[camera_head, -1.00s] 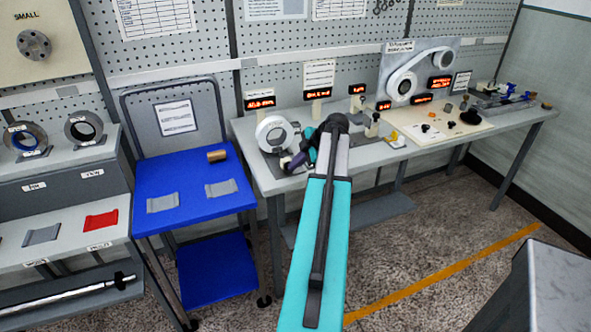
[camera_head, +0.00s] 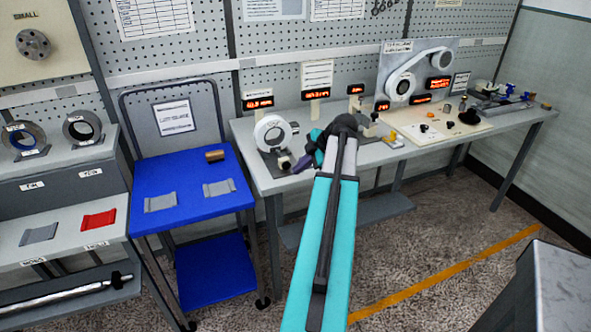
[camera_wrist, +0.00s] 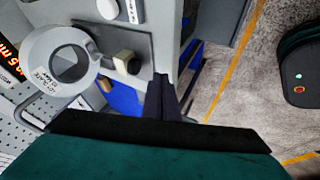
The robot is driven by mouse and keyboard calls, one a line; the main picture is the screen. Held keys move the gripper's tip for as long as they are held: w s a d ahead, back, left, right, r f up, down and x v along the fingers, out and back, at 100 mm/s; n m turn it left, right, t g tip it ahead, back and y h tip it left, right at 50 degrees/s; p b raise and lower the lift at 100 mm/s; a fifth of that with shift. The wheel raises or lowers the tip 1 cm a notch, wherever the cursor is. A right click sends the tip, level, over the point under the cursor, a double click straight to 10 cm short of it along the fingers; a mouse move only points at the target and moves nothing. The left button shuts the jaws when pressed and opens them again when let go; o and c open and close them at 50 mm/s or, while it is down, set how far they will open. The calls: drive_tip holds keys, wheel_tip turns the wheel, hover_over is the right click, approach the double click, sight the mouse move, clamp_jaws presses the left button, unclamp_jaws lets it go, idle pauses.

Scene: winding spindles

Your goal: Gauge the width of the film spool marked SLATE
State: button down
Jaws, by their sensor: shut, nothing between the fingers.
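A pale grey ring-shaped spool (camera_head: 262,133) stands in a fixture at the left end of the long bench. It also shows in the wrist view (camera_wrist: 36,57), with small dark lettering on its lower left rim that looks like SLATE. A small knob-like block (camera_wrist: 125,62) is beside it. My gripper (camera_head: 301,164) is just right of the spool, apart from it. In the wrist view my gripper's fingers (camera_wrist: 162,88) are together and empty, over the bench edge. An orange-lit readout (camera_head: 257,102) stands behind the spool; its figures are hard to read.
More readouts (camera_head: 317,94) and instruments stand along the long bench (camera_head: 262,180). Left of it is a blue cart (camera_head: 190,180) with a brass-coloured cylinder (camera_head: 215,155) on top. A shelf at far left holds two other spools (camera_head: 82,126).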

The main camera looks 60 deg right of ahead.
drive_tip(key=b+v, duration=0.1)
drive_tip(key=v, duration=0.7)
drive_tip(key=shift+r+b, duration=0.25)
drive_tip(key=shift+b, duration=0.05)
drive_tip(key=shift+s, duration=0.1)
